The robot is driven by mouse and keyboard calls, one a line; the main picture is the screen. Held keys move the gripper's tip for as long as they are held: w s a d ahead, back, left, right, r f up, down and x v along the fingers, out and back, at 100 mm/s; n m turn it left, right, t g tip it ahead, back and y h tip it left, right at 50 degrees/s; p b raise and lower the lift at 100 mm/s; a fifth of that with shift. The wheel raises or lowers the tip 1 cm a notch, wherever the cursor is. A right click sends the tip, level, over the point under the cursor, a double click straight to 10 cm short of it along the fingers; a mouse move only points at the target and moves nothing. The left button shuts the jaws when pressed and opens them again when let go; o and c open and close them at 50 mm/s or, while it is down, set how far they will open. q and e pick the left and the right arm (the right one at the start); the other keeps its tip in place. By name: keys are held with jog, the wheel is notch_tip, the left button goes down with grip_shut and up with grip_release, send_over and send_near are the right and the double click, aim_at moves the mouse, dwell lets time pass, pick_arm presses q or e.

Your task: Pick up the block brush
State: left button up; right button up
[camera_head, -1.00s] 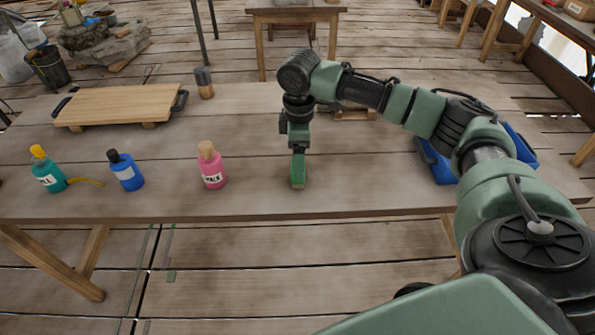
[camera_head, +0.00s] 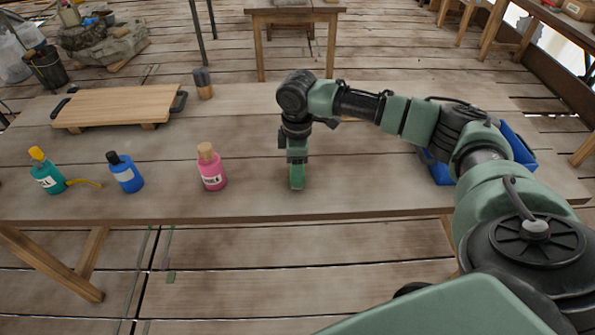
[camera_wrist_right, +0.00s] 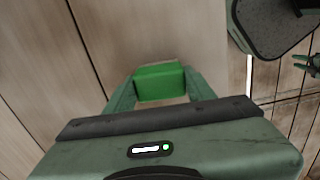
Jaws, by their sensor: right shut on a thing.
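The block brush is a green block at the tips of my right gripper (camera_head: 297,181). It shows best in the right wrist view, where the brush (camera_wrist_right: 160,83) sits between the two green fingers. My right gripper (camera_wrist_right: 161,88) is shut on it, a finger against each side. In the head view the brush is low at the table top, near the middle front; I cannot tell whether its underside touches the wood. My left gripper is not in view.
On the table (camera_head: 250,205), a pink bottle (camera_head: 211,170), a blue bottle (camera_head: 126,174) and a teal bottle (camera_head: 48,175) stand left of my gripper. Behind them are a wooden board (camera_head: 118,106) and a dark-topped jar (camera_head: 203,84). A blue bin (camera_head: 517,146) is right, partly behind my arm.

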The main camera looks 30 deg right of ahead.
jog(key=shift+r, duration=0.15)
notch_tip(320, 180, up, 20)
dwell(0.3)
